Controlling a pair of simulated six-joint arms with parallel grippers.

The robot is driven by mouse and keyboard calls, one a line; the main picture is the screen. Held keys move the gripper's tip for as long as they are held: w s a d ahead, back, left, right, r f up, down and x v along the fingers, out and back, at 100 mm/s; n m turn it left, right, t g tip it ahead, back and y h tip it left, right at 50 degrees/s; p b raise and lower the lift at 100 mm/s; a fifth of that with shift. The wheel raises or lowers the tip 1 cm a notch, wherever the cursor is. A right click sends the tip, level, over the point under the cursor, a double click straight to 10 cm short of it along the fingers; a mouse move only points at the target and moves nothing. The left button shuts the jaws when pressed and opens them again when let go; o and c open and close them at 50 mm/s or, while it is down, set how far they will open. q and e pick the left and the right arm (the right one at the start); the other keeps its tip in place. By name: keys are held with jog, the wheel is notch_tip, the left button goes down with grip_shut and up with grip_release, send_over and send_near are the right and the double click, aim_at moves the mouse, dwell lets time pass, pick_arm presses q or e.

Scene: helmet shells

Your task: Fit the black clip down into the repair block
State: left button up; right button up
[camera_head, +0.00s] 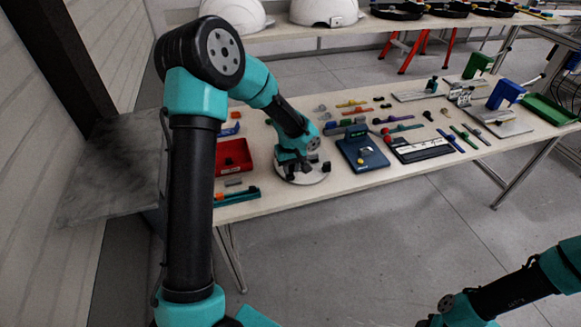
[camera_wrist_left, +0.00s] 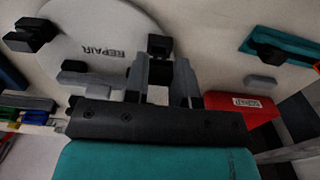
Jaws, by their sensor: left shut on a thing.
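My left gripper (camera_head: 292,171) is low over the round white plate marked REPAIR (camera_head: 315,178), which also shows in the left wrist view (camera_wrist_left: 105,28). In the left wrist view the gripper's grey fingers (camera_wrist_left: 163,65) are shut on the black clip (camera_wrist_left: 160,45), which shows at their tips. A grey block with dark parts (camera_wrist_left: 82,78) is on the plate beside the fingers; I cannot tell for sure if it is the repair block. Another dark piece (camera_wrist_left: 30,33) is at the plate's edge. My right arm shows at the lower right of the head view, its fingers unclear.
A red bin (camera_head: 234,156) and a teal holder (camera_head: 237,197) stand left of the plate. A blue scale-like device (camera_head: 362,153) stands to its right, then a black-and-white tray (camera_head: 422,149). Several small coloured parts lie behind. The table's front edge is close to the plate.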

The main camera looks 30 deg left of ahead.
aim_at(290, 167)
pick_arm(q)
jog(key=shift+f, duration=1.15)
jog(key=o, duration=1)
jog(key=shift+c, duration=0.2)
jog(key=shift+r, duration=0.15)
notch_tip(290, 167, up, 17)
dwell(0.9)
